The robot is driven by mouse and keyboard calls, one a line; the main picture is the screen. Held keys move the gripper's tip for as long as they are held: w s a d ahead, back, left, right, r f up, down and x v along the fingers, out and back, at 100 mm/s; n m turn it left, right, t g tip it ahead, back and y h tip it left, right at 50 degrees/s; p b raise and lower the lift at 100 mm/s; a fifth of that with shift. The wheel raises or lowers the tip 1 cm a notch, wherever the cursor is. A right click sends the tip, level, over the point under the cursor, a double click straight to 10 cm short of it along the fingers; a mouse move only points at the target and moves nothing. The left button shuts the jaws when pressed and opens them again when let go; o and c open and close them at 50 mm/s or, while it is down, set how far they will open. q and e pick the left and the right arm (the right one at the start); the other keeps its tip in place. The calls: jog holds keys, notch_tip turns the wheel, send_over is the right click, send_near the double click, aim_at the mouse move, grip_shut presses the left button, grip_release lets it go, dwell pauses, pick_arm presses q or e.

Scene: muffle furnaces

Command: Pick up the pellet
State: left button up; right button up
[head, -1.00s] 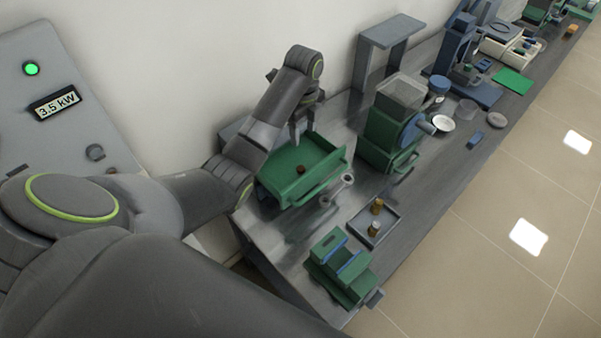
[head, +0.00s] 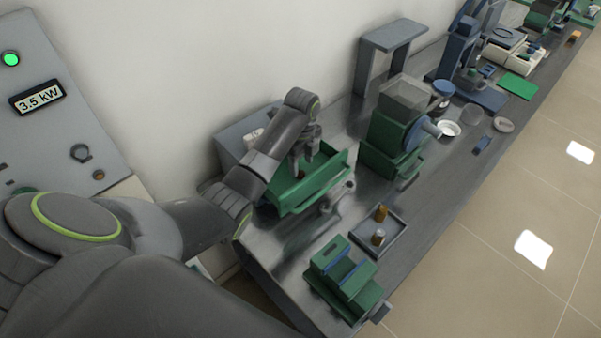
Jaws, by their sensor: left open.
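A small dark reddish-brown pellet (head: 300,174) lies in a green open tray (head: 330,186) near the wall. My left gripper (head: 303,168) reaches down over the tray with its fingers open, right at the pellet in the picture. The fingers partly hide the pellet, and I cannot tell whether they touch it. My right gripper is not in view.
A small grey tray (head: 366,245) with a brass cylinder (head: 380,213) and a greyish one stands in front. A green block fixture (head: 343,279) is at the bench's near end. A green machine with a hopper (head: 392,135) stands right of the green tray.

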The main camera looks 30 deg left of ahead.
aim_at(301, 173)
pick_arm(q)
jog(key=shift+a+f, duration=0.15)
jog(key=shift+f, duration=1.55)
jog(key=c, duration=1.1)
